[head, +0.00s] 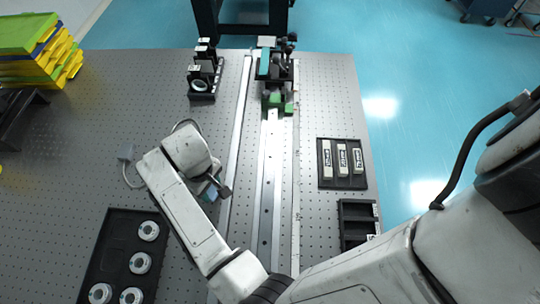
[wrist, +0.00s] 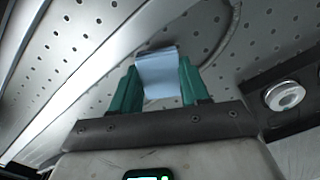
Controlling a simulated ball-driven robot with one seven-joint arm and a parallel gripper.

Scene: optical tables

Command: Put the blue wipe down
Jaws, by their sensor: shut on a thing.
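The blue wipe (wrist: 160,75) is a small pale blue sheet between the two green fingers of my gripper (wrist: 158,85) in the wrist view. My gripper is shut on it, and the sheet sticks out past the fingertips. In the head view the wipe (head: 208,194) shows as a small bluish patch beside my gripper (head: 214,190), over the left part of the optical table (head: 95,140), just left of the rails. Whether the wipe touches the table I cannot tell.
A black tray with several round silver-white parts (head: 110,255) lies at the front left. Metal rails (head: 268,180) run along the table's middle. A black tray with white labelled pieces (head: 342,163) and another black holder (head: 357,222) lie right. Optical mounts (head: 203,75) stand at the back.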

